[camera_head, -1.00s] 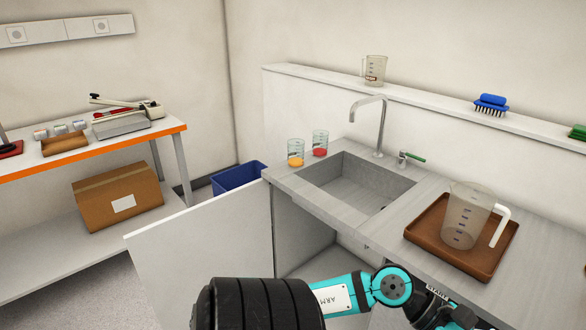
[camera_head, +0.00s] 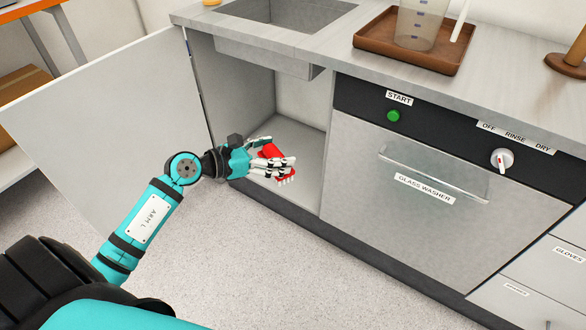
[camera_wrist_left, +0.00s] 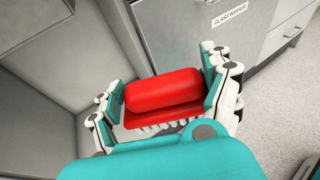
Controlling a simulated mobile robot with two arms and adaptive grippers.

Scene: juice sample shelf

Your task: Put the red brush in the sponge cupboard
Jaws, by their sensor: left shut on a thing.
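The red brush (camera_head: 284,178) is in my left gripper (camera_head: 272,166), at the open front of the cupboard under the sink. In the left wrist view the red brush (camera_wrist_left: 163,92) lies between the fingers of the left gripper (camera_wrist_left: 165,100), its pale bristles facing down. The gripper is shut on it. The cupboard (camera_head: 290,140) has a bare pale floor, and its white door (camera_head: 110,100) stands wide open to the left. Part of the cupboard floor is hidden behind the hand. No label on this cupboard shows. My right gripper is not in view.
The glass washer (camera_head: 420,190) stands right of the cupboard opening, with a green start button (camera_head: 393,116) and a knob. Above are the sink (camera_head: 285,12) and a brown tray (camera_head: 400,55) holding a measuring jug (camera_head: 420,25). The floor in front is clear.

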